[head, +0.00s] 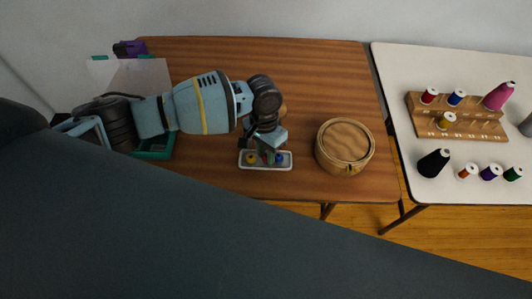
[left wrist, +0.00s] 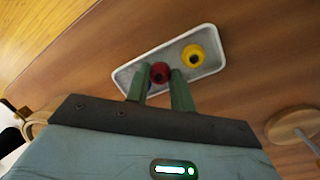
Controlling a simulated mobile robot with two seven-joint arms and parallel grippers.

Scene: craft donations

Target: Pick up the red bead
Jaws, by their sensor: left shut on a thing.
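The red bead (left wrist: 159,72) shows in the left wrist view between the green fingertips of my left gripper (left wrist: 160,88), which is shut on it. The bead is over or in a small white-rimmed tray (left wrist: 210,70); I cannot tell whether it is off the tray floor. In the head view my left gripper (head: 268,154) points down into the tray (head: 265,169) and largely hides the red bead. My right gripper is not in view.
A yellow bead (head: 251,159) and a blue bead (head: 280,159) lie in the tray on either side of the gripper. A round lidded basket (head: 344,147) stands right of it. A spool rack (head: 468,127) is on the white table (head: 395,85).

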